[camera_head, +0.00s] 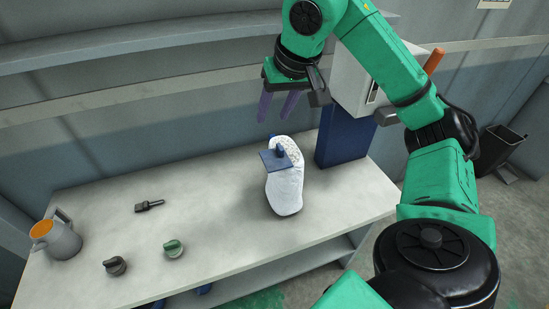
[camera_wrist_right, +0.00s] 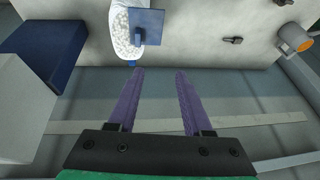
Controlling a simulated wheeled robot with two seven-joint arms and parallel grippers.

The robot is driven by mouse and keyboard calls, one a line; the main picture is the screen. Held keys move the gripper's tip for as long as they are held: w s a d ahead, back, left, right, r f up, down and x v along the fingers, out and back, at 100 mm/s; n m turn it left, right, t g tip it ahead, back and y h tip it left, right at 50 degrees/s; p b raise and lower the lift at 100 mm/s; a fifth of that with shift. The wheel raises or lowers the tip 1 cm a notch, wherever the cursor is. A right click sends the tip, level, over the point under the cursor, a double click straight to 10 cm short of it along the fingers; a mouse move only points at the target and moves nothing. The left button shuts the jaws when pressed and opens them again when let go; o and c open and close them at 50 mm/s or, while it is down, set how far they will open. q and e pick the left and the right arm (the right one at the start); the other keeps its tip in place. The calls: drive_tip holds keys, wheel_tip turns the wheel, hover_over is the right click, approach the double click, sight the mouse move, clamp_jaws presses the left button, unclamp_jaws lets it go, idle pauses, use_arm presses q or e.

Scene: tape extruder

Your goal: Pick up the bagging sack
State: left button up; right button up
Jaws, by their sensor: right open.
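The bagging sack (camera_head: 284,190) is a white bag on the bench, with pale pellets showing at its upper end. A blue flat scoop-like piece (camera_head: 276,160) with a knob lies over that end. My right gripper (camera_head: 277,121) is open and empty, with purple fingers pointing down, above and behind the sack near the wall. In the right wrist view the sack (camera_wrist_right: 122,42) shows at the top, beyond the gripper's fingertips (camera_wrist_right: 160,72) and apart from them. The blue piece (camera_wrist_right: 148,26) partly covers it there. My left gripper is not in view.
The bench (camera_head: 225,230) also holds a grey jug with orange contents (camera_head: 55,238), a dark brush-like tool (camera_head: 149,206), a dark knob (camera_head: 115,265) and a green-topped knob (camera_head: 173,248). A blue and white machine (camera_head: 345,135) stands right of the sack. A shelf (camera_head: 150,45) runs along the wall.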

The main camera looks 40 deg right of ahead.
sight(279, 144)
drive_tip(key=shift+h, duration=0.6)
drive_tip(key=w+d+f+b, duration=0.1)
drive_tip(key=f, duration=0.3)
drive_tip(key=d+f, duration=0.1)
drive_tip(key=f, duration=0.3)
drive_tip(key=w+d+f+b, duration=0.1)
drive_tip(key=d+f, duration=0.1)
drive_tip(key=f, duration=0.2)
drive_tip(key=shift+w+d+f+b, duration=0.1)
drive_tip(key=shift+w+f+b, duration=0.05)
drive_tip(key=shift+w+b, duration=0.2)
drive_tip(key=shift+w+d+f, duration=0.1)
drive_tip(key=shift+w+f, duration=0.1)
clamp_jaws()
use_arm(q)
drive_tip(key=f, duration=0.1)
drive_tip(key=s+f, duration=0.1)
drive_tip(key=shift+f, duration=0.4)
use_arm(e)
drive_tip(key=shift+r, duration=0.1)
